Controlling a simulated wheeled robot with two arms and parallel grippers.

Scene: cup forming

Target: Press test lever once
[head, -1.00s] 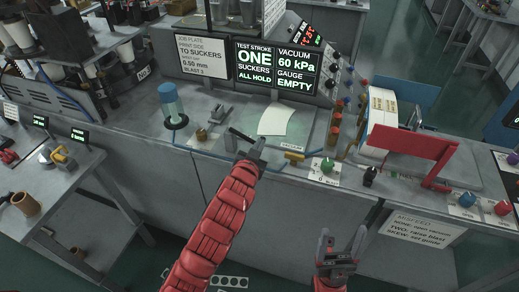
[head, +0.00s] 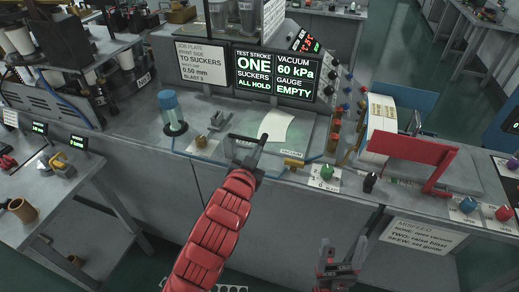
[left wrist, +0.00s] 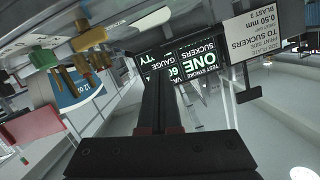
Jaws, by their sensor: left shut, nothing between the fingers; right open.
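My left gripper (head: 262,141) is shut and empty at the front of the machine bench, pointing away from me. A dark bar (head: 241,136), possibly the test lever, lies just left of its fingertips; I cannot tell whether they touch. In the left wrist view, the closed fingers (left wrist: 160,95) point towards the displays, and a black handle (left wrist: 248,95) stands apart to their right. The display (head: 255,72) reads "TEST STROKE ONE, SUCKERS ALL HOLD". My right gripper (head: 343,250) is open and empty, low in front of the bench.
A white sheet (head: 277,127) lies on the plate beyond my left gripper. A blue-topped cylinder (head: 170,108) stands to the left. A yellow handle (head: 293,163), green knob (head: 327,171) and red bracket (head: 415,147) are to the right.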

